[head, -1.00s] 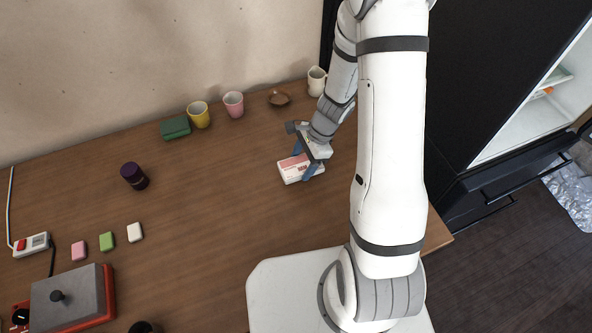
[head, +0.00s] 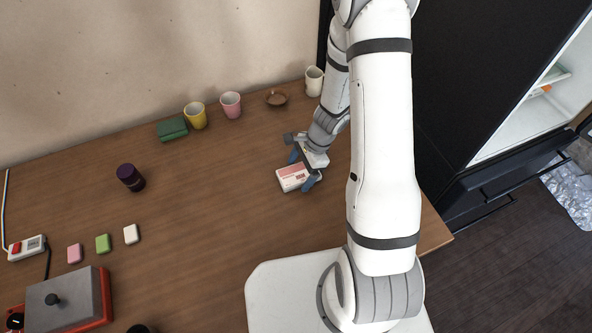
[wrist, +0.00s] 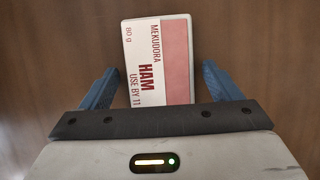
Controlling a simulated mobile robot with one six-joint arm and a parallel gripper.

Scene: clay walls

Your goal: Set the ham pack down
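The ham pack (head: 292,177) is a flat white and pink box lying on the wooden table in front of the wall. In the wrist view, its HAM label (wrist: 157,60) faces up. My gripper (head: 301,173) is low over the pack's near right side. Its two blue fingers stand apart on either side of the pack. In the wrist view, the gripper (wrist: 160,68) shows a clear gap to the pack on the right and a very narrow one on the left.
A brown dish (head: 276,98), pink cup (head: 231,105), yellow cup (head: 195,116) and cream mug (head: 314,81) line the back. A dark jar (head: 131,177) stands left. The table (head: 215,215) left of the pack is clear. An open cabinet (head: 520,120) stands right.

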